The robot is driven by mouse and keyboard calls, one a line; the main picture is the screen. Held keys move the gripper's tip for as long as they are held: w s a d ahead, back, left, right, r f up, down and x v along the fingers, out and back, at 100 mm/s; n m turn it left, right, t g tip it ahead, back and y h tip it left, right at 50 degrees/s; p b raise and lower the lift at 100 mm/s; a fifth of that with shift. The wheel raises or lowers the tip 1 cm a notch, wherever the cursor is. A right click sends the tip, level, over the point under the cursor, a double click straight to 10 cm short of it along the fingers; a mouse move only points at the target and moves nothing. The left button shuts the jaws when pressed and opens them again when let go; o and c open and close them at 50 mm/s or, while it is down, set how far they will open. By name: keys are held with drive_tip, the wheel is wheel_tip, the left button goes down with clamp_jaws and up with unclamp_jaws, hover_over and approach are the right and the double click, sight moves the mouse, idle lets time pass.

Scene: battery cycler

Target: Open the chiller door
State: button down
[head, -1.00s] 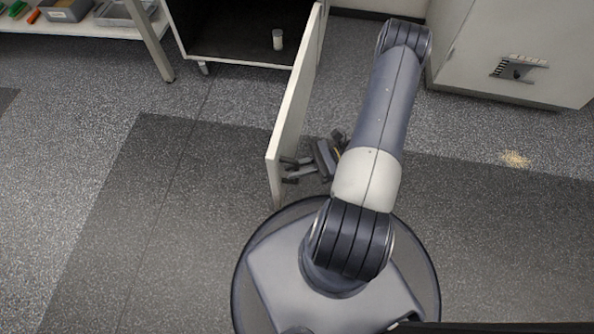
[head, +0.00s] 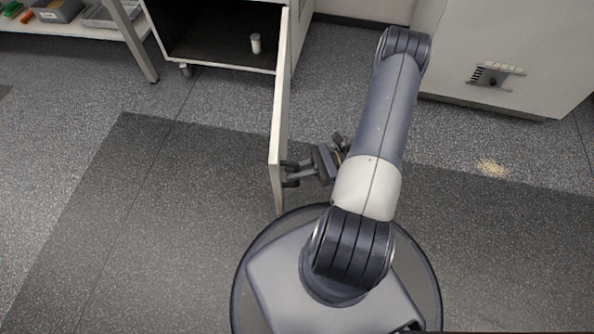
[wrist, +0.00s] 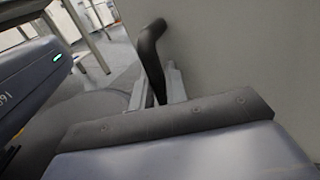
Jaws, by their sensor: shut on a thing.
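The chiller door (head: 277,120) is a pale panel that stands swung well open, hinged at the right side of the chiller cabinet (head: 215,65). The dark interior shows, with a small white-capped container inside (head: 255,43). My gripper (head: 290,174) is at the door's right-hand face near its free edge, shut on the door handle. In the wrist view the dark curved handle (wrist: 150,55) rises between the fingers, in front of the pale door face (wrist: 230,60). The lower part of the handle is hidden by the gripper.
A bench with grey trays (head: 60,10) stands at the upper left, its leg (head: 133,42) near the cabinet. A white cabinet with a dark panel (head: 493,75) stands at the upper right. A pale spill (head: 492,169) lies on the floor at right. The floor left of the door is clear.

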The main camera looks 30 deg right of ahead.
drive_tip(key=c, duration=1.5)
unclamp_jaws()
drive_tip(key=s+d+p, duration=0.1)
drive_tip(key=d+p, duration=0.1)
drive_tip(key=d, duration=0.8)
drive_tip(key=shift+s+d, duration=0.4)
drive_tip(key=shift+a, duration=0.1)
drive_tip(key=a, duration=0.3)
drive_tip(key=w+a+b, duration=0.1)
drive_tip(key=a, duration=0.3)
drive_tip(key=w+a+b, duration=0.1)
drive_tip(key=a, duration=0.3)
drive_tip(key=shift+s+d, duration=0.1)
